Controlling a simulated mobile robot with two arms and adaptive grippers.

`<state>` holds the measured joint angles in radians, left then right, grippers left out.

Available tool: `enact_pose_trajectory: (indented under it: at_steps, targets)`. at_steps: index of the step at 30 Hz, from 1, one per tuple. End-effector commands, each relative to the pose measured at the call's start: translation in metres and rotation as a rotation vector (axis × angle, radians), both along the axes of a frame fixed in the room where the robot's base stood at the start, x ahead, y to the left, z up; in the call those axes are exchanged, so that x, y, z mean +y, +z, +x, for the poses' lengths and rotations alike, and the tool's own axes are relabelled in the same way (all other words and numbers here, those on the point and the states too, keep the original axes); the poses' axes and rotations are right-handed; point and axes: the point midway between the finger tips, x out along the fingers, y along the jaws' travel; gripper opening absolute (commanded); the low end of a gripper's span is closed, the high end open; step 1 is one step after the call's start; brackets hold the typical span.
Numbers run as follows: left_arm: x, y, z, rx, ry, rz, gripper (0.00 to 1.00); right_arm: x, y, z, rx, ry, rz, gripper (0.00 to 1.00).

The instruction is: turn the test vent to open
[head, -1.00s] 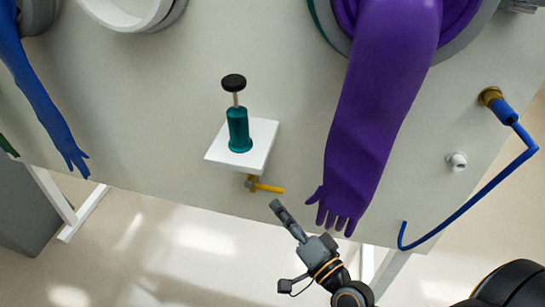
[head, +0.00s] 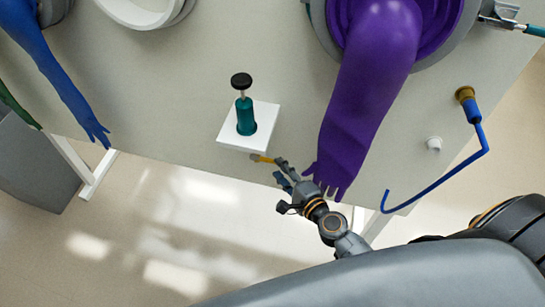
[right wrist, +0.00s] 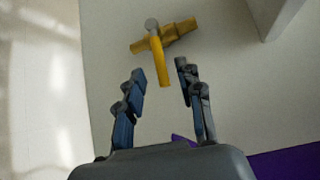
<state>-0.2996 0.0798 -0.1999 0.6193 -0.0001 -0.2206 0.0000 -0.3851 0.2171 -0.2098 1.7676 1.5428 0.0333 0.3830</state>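The test vent appears to be the small brass valve with a yellow lever (head: 263,159) on the panel, just below the white shelf. In the right wrist view its brass body (right wrist: 179,32) lies crosswise, and its yellow lever (right wrist: 159,65) points toward my gripper. My right gripper (head: 280,170) is at the lever's free end in the head view. In the right wrist view my right gripper (right wrist: 161,76) is open, with the lever's end between its two fingertips and a gap on each side. My left gripper is not in view.
A teal cylinder with a black knob (head: 245,115) stands on the white shelf (head: 232,139) above the valve. A purple glove (head: 362,105) hangs close to my right gripper. A blue bent pipe (head: 440,185) and a white fitting (head: 434,143) are farther right.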

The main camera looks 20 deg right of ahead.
Motion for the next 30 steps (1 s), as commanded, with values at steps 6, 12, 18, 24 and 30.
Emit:
enact_pose_trajectory:
  at_steps: [6,12,18,24,30]
  targets:
    - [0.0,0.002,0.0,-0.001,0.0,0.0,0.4,0.007,-0.008,0.035,-0.001,0.0,0.0,0.36]
    - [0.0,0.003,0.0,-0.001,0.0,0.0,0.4,0.011,-0.011,0.047,0.0,0.0,0.0,0.36]
    - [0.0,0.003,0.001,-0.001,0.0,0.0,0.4,0.011,-0.012,0.048,0.0,0.0,-0.001,0.36]
    - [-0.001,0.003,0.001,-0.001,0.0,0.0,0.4,0.011,-0.012,0.048,0.0,0.0,-0.001,0.12]
    - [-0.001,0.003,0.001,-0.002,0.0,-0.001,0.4,0.01,-0.012,0.048,0.0,0.0,-0.001,0.0]
